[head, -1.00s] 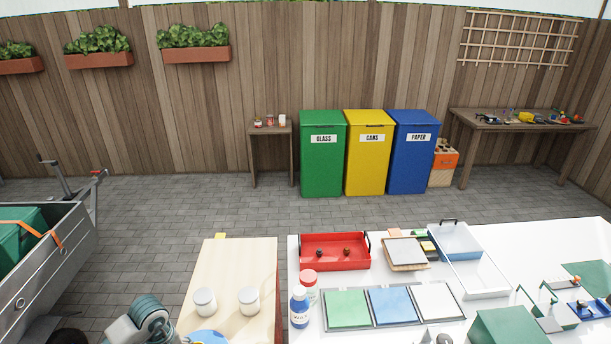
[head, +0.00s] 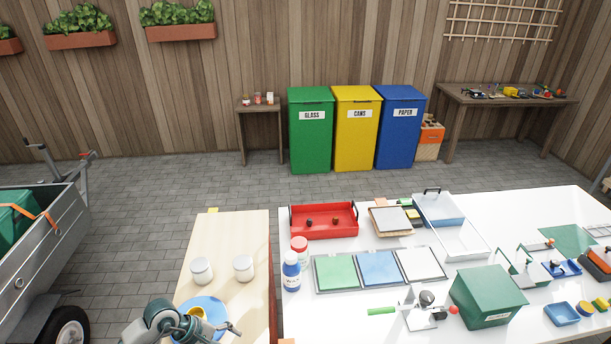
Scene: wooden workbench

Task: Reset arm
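My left arm comes in at the bottom left, with grey and teal links. Its gripper (head: 229,328) is small in the view, over the right edge of a blue plate (head: 214,309) on the pale wooden bench top (head: 230,235). A yellow round thing on the plate is partly covered by my arm. I cannot make out whether the fingers are apart, and I see nothing clearly held. My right gripper is not in view.
Two white-lidded jars (head: 202,270) stand behind the plate. The white table (head: 350,318) holds a blue bottle (head: 291,272), red tray (head: 323,220), coloured panels (head: 379,268), a green box (head: 488,296) and a metal device (head: 425,310). Bins stand behind open paving.

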